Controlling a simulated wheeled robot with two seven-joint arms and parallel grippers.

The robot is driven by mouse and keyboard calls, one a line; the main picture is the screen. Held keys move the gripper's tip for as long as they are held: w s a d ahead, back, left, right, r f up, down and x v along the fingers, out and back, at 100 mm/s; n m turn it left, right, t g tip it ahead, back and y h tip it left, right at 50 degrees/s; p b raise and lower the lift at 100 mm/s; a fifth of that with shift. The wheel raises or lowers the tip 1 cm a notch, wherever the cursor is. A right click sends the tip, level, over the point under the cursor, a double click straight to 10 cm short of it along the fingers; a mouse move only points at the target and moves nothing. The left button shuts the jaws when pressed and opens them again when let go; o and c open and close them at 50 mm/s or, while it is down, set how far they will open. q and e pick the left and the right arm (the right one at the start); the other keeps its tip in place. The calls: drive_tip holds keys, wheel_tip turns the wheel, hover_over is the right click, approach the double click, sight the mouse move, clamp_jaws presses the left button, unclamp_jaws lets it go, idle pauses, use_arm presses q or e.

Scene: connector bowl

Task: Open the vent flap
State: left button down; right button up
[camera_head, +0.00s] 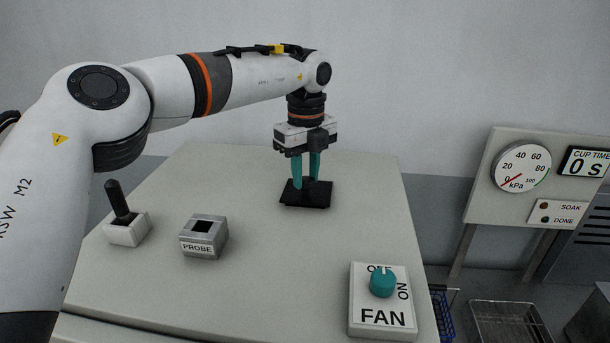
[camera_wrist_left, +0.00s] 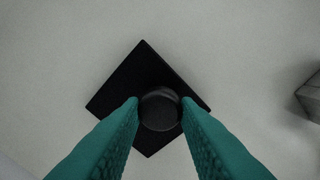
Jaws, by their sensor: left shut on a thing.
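The vent flap (camera_head: 318,201) is a flat black square plate on the pale top of the cabinet, below my left gripper. My left gripper (camera_head: 308,182) points straight down with teal fingers, shut on the flap's knob. In the left wrist view the flap (camera_wrist_left: 140,75) is a black square turned like a diamond. Its round dark knob (camera_wrist_left: 160,110) sits between the two fingertips (camera_wrist_left: 160,112). The plate appears to lie flat on the cabinet. My right gripper is not in view.
On the cabinet top (camera_head: 270,270) stand a black-handled lever (camera_head: 119,202), a grey PROBE block (camera_head: 204,237) and a FAN switch (camera_head: 382,285) with its teal knob towards OFF. A panel (camera_head: 500,150) to the right holds a kPa gauge (camera_head: 521,168) near 0 and a cup timer (camera_head: 587,163) reading 0 s.

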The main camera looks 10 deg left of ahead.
use_arm(q)
drive_tip(key=shift+w+r, duration=1.05)
drive_tip(key=shift+r, duration=0.25)
drive_tip(key=shift+w+r, duration=0.2)
drive_tip(key=shift+w, duration=0.1)
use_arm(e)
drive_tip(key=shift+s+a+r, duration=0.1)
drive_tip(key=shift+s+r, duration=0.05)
use_arm(q)
drive_tip(key=shift+w+a, duration=0.1)
drive_tip(key=shift+w, duration=0.1)
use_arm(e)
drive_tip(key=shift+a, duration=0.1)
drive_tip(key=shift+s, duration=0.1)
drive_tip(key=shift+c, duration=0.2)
